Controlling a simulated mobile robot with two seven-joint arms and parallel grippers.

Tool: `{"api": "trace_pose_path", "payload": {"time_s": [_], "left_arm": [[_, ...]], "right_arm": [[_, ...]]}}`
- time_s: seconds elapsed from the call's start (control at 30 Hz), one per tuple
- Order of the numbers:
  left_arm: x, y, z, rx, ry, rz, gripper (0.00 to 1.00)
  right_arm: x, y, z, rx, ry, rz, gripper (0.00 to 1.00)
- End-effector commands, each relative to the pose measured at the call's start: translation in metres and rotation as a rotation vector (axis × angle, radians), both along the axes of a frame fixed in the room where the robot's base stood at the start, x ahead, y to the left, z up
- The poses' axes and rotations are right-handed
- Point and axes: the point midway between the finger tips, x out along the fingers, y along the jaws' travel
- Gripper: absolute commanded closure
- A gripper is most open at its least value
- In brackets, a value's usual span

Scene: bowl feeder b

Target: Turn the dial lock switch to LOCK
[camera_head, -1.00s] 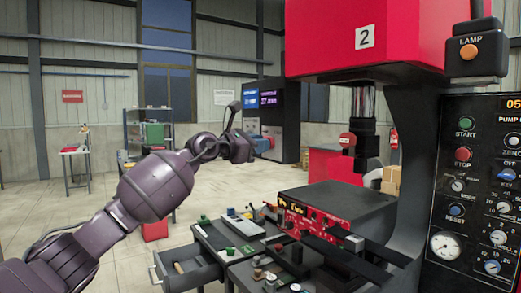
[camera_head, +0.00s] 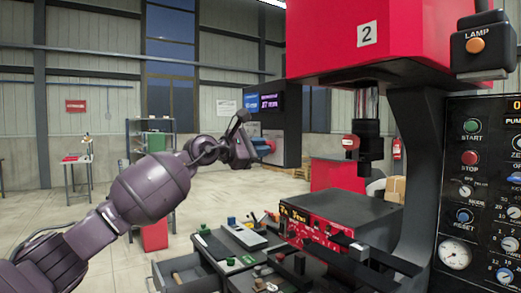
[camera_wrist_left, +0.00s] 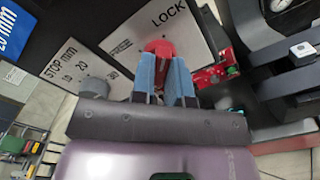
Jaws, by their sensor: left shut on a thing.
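In the left wrist view the red dial lock switch (camera_wrist_left: 158,46) sits on a grey plate (camera_wrist_left: 196,48) marked FREE and LOCK. The blue fingers of my left gripper (camera_wrist_left: 163,76) are shut on its red knob, one finger on each side. The word LOCK is above the knob and FREE is to its upper left. The fingers partly cover the knob, so I cannot tell exactly which mark it points at. In the head view my left gripper (camera_head: 264,147) is in front of the dark cabinet at the back; the switch is not clear there. My right gripper is not in view.
A red press (camera_head: 380,35) and a control panel (camera_head: 482,190) stand on the right. An open drawer (camera_head: 187,272) and a bench with several small parts are below my left arm. A STOP mm scale plate (camera_wrist_left: 72,66) lies left of the switch plate.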

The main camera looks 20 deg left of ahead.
Motion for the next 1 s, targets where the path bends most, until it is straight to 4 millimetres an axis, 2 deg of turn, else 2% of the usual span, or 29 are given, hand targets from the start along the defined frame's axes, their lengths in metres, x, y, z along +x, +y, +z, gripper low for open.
{"api": "trace_pose_path", "payload": {"time_s": [0.2,0.23,0.4,0.77,1.0], "left_arm": [[0.000,0.000,0.000,0.003,-0.001,0.000,1.00],[0.000,0.000,0.000,0.003,-0.001,0.000,0.84],[0.000,0.000,0.000,0.002,-0.001,0.001,0.60],[-0.004,0.004,0.000,0.001,-0.001,0.001,0.60],[-0.032,0.027,0.000,0.004,-0.002,0.004,0.60]], "right_arm": [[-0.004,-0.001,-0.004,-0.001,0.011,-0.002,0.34],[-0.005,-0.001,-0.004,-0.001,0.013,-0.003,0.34],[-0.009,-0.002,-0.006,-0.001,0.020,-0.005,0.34],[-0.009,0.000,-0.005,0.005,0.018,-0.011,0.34],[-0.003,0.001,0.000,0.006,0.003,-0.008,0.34]]}}
